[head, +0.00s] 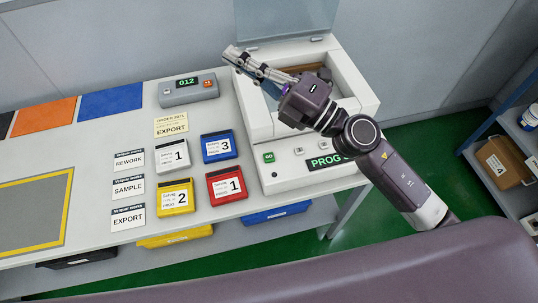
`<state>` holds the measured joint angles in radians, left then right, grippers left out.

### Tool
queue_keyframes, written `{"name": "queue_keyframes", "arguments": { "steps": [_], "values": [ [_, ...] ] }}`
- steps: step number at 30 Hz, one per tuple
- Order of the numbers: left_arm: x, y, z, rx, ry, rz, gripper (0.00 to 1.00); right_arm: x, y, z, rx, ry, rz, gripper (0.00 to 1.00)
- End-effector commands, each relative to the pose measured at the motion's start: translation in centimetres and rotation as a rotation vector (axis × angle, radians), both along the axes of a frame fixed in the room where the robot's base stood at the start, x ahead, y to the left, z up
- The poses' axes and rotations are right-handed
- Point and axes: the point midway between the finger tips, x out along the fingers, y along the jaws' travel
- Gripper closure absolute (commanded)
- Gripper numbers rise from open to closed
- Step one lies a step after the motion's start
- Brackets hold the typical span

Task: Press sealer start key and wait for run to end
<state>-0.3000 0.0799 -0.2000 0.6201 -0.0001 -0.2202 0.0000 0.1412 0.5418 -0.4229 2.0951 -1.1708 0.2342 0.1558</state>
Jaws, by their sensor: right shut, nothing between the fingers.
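The sealer (285,147) is a white machine at the right end of the table. Its clear lid (285,18) stands raised, and its chamber is partly hidden behind my right arm. A green key marked GO (269,157) is on its front panel, left of two small pale keys. My right gripper (230,53) is shut and empty, above the sealer's back left corner, pointing to the upper left and away from the GO key. My left gripper is out of view.
Several coloured program cards (177,197) and paper labels (128,187) lie left of the sealer. A grey box (187,92) with display 012 and an orange button stands behind them. A shelf with a brown box (505,162) is at right.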

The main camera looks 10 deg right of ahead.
Motion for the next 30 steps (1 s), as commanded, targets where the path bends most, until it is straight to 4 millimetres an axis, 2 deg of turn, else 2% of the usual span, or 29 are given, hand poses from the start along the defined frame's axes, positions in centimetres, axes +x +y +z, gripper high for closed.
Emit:
{"name": "queue_keyframes", "arguments": {
  "steps": [4, 8, 11, 15, 18, 21, 24, 30],
  "values": [
    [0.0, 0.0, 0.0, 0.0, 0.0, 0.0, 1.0, -1.7, 2.7, -2.9, -0.265, -0.1, 0.146, 1.0],
    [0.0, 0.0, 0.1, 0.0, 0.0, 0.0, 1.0, -2.6, 3.2, -6.9, -0.509, -0.149, 0.255, 1.0],
    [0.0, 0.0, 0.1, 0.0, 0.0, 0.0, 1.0, -2.8, 2.3, -10.3, -0.703, -0.163, 0.325, 1.0],
    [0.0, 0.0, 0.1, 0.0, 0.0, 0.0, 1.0, -2.5, -0.6, -14.7, -0.951, -0.15, 0.394, 1.0],
    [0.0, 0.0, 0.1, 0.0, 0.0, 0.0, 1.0, -2.2, -2.9, -17.0, -1.089, -0.125, 0.424, 1.0],
    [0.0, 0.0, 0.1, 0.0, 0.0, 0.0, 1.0, -1.9, -4.8, -18.3, -1.183, -0.104, 0.442, 1.0],
    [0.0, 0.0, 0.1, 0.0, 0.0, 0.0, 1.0, -1.8, -5.9, -19.0, -1.233, -0.09, 0.45, 1.0],
    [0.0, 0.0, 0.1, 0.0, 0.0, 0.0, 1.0, -1.8, -6.4, -19.4, -1.253, -0.081, 0.454, 1.0]
  ]
}}
